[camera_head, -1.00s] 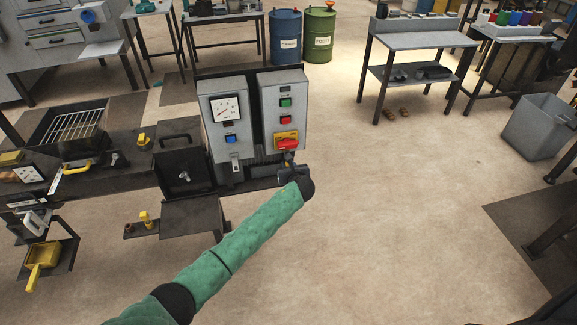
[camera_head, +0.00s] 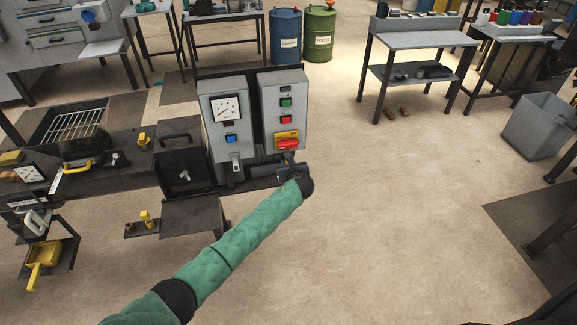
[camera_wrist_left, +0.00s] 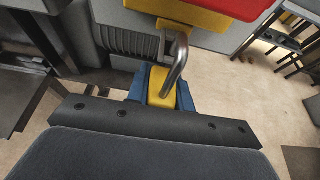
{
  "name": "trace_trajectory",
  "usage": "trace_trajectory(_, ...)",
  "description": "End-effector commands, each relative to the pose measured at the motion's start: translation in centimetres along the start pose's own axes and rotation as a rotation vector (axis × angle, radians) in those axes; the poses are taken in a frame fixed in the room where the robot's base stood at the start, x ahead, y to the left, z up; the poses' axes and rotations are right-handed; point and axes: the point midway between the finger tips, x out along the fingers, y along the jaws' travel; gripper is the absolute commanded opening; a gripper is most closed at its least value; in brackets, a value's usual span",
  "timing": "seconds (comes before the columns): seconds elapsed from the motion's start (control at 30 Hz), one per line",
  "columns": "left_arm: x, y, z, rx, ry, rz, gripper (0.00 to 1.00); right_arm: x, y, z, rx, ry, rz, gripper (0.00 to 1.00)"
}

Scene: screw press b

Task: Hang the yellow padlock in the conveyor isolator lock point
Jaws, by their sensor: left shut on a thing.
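The yellow padlock (camera_wrist_left: 161,92) is upright between the blue fingertips of my left gripper (camera_wrist_left: 162,84), which is shut on it. Its steel shackle (camera_wrist_left: 180,58) points up beside a yellow tab (camera_wrist_left: 167,24) below the red isolator handle (camera_wrist_left: 225,6). I cannot tell whether the shackle passes through the tab. In the head view the conveyor isolator (camera_head: 287,138) is a yellow plate with a red handle, low on the right grey box. My left gripper (camera_head: 289,170) is just below it and mostly hides the padlock there. My right gripper is not in view.
A dark bench (camera_head: 190,218) with small yellow items stands left of my arm. Open floor (camera_head: 400,220) lies to the right, with a grey bin (camera_head: 538,130) beyond.

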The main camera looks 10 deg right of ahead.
Motion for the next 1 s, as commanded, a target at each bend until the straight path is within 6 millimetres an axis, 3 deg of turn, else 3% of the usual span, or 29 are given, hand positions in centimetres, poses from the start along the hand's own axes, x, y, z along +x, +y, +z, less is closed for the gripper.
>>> trace_trajectory(0.47,0.6,0.0,0.2,0.000,0.000,0.000,0.00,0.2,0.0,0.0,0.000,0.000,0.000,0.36)
trace_trajectory(1.0,1.1,0.0,-1.0,0.000,0.000,0.000,0.00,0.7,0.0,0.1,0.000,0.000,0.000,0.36)
